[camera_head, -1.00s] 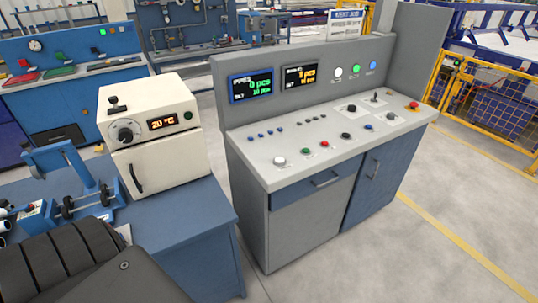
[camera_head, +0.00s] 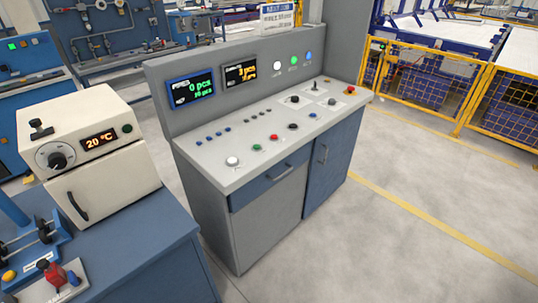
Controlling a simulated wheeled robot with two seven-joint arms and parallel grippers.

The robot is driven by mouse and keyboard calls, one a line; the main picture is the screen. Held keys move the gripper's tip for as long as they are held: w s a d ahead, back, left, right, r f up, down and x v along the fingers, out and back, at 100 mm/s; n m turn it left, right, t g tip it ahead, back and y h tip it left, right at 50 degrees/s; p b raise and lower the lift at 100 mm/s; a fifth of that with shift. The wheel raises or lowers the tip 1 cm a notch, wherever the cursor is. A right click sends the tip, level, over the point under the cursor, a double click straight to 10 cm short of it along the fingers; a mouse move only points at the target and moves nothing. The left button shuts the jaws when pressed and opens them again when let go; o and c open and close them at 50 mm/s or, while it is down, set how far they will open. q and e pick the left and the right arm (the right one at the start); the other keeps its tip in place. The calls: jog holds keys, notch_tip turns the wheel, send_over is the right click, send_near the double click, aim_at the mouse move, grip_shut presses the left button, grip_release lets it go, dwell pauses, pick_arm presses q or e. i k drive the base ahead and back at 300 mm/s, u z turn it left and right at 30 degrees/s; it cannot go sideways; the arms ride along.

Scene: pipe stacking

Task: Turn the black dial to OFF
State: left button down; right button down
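A round black dial (camera_head: 57,160) with a pale ring around it sits on the front of a white oven-like box (camera_head: 107,184) at the left. A lit display (camera_head: 100,140) beside the dial reads 20 °C. Any OFF mark around the dial is too small to read. Another small black knob (camera_head: 293,126) stands on the grey control console's top (camera_head: 225,180); its marking is also unreadable. Neither of my grippers shows in this view.
The box stands on a blue bench (camera_head: 150,262), with a red-handled device (camera_head: 58,274) in front. The console has lit screens and several coloured buttons. Open floor (camera_head: 400,215) lies to the right, with a yellow fence (camera_head: 455,105) behind.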

aim_at(294, 99)
jog(key=z, duration=0.7)
jog(key=i, duration=0.95)
jog(key=z, duration=0.5)
jog(key=i, duration=0.9)
jog(key=u, duration=0.25)
